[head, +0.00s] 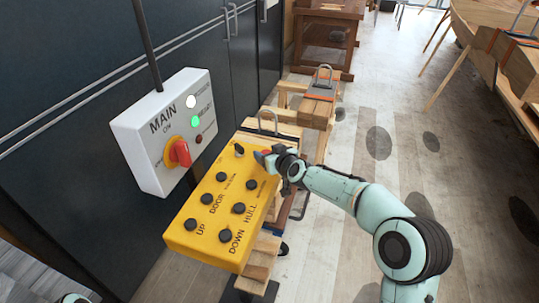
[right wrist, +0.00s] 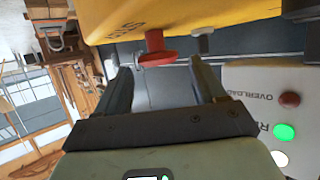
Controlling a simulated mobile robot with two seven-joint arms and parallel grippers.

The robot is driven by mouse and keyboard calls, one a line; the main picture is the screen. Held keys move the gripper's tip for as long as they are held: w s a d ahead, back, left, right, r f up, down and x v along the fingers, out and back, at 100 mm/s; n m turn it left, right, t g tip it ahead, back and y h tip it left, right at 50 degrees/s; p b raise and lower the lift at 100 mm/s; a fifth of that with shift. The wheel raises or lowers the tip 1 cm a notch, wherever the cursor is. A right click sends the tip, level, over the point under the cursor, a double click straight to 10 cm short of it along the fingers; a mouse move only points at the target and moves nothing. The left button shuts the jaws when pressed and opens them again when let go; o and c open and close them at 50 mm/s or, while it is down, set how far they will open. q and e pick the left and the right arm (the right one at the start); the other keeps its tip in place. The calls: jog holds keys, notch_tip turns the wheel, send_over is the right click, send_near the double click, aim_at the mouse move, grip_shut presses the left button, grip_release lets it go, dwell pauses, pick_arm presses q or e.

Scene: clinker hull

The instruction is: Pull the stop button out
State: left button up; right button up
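In the right wrist view the box (right wrist: 180,15) is at the top, with lettering beside the button. In the head view a bit of the red button (head: 260,157) shows at the box's far right end, partly hidden by my right gripper (head: 269,158). In the right wrist view my right gripper (right wrist: 161,70) is open, with its fingers on either side of the button, apparently not touching it. My left gripper is not in view.
Several black buttons, one the UP button (head: 197,226), cover the yellow box. A white MAIN panel (head: 150,150) with a red rotary switch (head: 178,152) stands close behind it. Dark cabinets (head: 60,90) line the left.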

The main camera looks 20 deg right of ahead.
jog(key=shift+s+f, duration=0.1)
jog(key=shift+s, duration=0.25)
pick_arm(q)
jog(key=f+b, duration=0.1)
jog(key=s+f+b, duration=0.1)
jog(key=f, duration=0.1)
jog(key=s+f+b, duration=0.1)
jog(key=b, duration=0.1)
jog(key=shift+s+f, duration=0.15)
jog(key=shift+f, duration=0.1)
pick_arm(e)
jog(key=v, duration=1.3)
jog(key=shift+w, duration=0.2)
